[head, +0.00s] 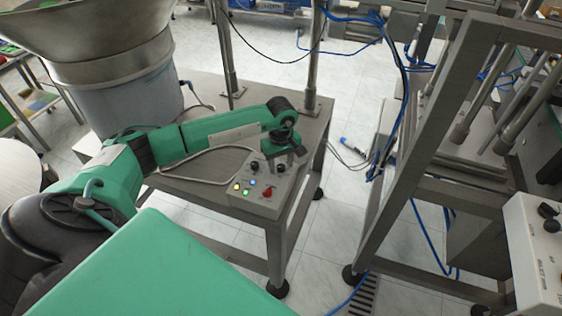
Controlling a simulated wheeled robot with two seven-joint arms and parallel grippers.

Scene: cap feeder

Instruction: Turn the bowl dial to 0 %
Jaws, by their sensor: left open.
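A grey control box (256,208) sits on the metal table, with two black dials at its back edge, a left one (254,166) and a right one (281,168). I cannot read their labels or settings, nor tell which is the bowl dial. My left gripper (291,157) is open and points down over the box's back right corner, close above the right dial. I cannot tell whether it touches the dial. The metal feeder bowl (95,65) stands on a pale drum at the upper left. My right gripper is not in view.
The box also carries a red knob (268,191) and several small lit buttons (242,187). A grey cable (200,181) lies on the table (195,205). A metal frame (420,135) stands to the right. A white box with black knobs (535,260) is at the right edge.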

